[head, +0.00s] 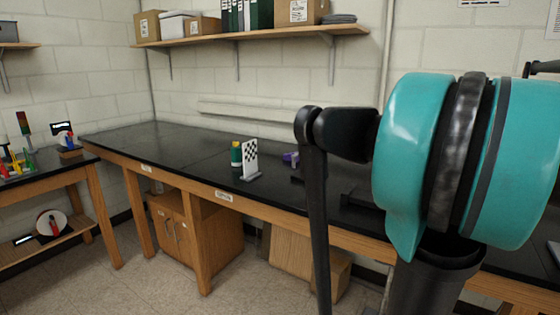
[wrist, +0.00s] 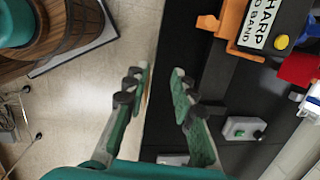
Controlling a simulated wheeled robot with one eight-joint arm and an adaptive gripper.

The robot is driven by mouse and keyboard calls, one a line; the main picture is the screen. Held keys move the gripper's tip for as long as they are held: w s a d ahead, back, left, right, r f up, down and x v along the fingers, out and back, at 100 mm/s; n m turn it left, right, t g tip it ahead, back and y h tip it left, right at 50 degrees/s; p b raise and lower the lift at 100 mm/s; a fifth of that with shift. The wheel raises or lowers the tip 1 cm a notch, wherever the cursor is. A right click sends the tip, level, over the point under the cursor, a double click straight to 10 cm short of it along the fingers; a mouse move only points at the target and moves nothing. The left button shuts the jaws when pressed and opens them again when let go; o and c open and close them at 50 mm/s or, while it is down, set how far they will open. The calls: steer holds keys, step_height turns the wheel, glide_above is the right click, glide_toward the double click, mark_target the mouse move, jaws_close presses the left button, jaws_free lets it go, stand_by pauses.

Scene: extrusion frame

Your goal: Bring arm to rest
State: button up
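My teal arm (head: 440,160) fills the right side of the head view, bent over the front of the black bench. My gripper is out of sight in the head view. In the wrist view my gripper (wrist: 161,76) has its two green-padded fingers apart with nothing between them. The bench's front edge and the floor show through the gap. The fingers appear above the bench edge; their height cannot be told.
The black bench (head: 200,150) holds a checkerboard plate (head: 250,158), a green bottle (head: 236,153) and a purple item (head: 290,159). The wrist view shows an orange bracket (wrist: 230,22) and a white button box (wrist: 243,128) on the bench. Floor (head: 130,288) is clear at front left.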

steer(key=w+a+f+n, duration=0.2)
steer(key=a+f+n, duration=0.55)
steer(key=f, duration=0.25)
steer(key=s+a+f+n+t, duration=0.1)
steer(key=s+a+f+n, duration=0.3)
steer(key=a+f+n, duration=0.4)
steer(key=s+a+f+n+t, duration=0.1)
steer(key=s+a+f+n, duration=0.4)
steer(key=a+f+n, duration=0.4)
step_height(320, 180, down, 4)
steer(key=shift+r+h, duration=0.15)
steer(key=shift+h, duration=0.15)
stand_by(0.4)
